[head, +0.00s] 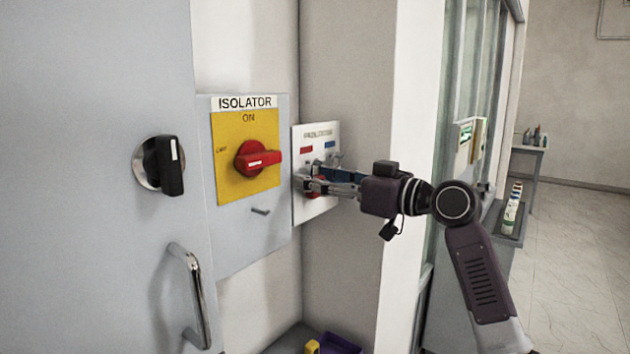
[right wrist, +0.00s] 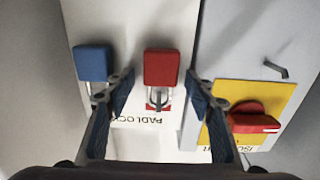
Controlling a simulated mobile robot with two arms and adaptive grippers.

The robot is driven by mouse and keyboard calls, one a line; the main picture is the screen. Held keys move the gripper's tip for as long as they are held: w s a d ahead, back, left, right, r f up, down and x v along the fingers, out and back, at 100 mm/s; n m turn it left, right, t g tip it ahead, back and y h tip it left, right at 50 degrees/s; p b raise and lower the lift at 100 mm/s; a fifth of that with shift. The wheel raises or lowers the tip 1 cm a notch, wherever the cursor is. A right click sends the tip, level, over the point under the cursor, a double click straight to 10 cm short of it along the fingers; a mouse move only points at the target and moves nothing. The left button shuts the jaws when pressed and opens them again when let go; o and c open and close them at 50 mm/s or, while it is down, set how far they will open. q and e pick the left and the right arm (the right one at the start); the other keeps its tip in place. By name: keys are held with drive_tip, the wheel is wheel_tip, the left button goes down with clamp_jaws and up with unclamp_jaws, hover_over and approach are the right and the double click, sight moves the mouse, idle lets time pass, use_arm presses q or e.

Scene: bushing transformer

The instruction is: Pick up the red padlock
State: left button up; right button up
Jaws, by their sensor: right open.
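The red padlock (right wrist: 161,69) hangs by its shackle from a white padlock board (head: 310,210), beside a blue padlock (right wrist: 93,63). In the right wrist view, which shows the board upside down, the red padlock appears between my two fingers, with gaps on both sides. My right gripper (head: 304,183) is open at the board in the head view, its fingers pointing left. It hides most of the red padlock there. One finger appears close to the blue padlock; I cannot tell whether they touch. My left gripper is out of view.
Left of the board, a yellow isolator plate (head: 228,182) carries a red rotary switch (head: 255,160), with a small hook (head: 261,211) below. A grey cabinet door has a black knob (head: 168,165) and metal handle (head: 193,295). A white wall edge (head: 408,130) stands behind my right arm.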

drive_tip(key=c, duration=1.3)
drive_tip(key=shift+r, duration=0.1)
drive_tip(key=shift+r+b, duration=0.3)
drive_tip(key=shift+r, duration=0.1)
drive_tip(key=shift+s+d+r, duration=0.1)
drive_tip(key=shift+d+r, duration=0.1)
drive_tip(key=shift+d, duration=0.05)
drive_tip(key=r+b+v, duration=0.1)
drive_tip(key=b+v, duration=0.3)
drive_tip(key=v, duration=1.3)
drive_tip(key=shift+s+d+r, duration=0.2)
drive_tip(key=shift+s+r, duration=0.05)
drive_tip(key=shift+r, duration=0.05)
drive_tip(key=shift+d, duration=0.15)
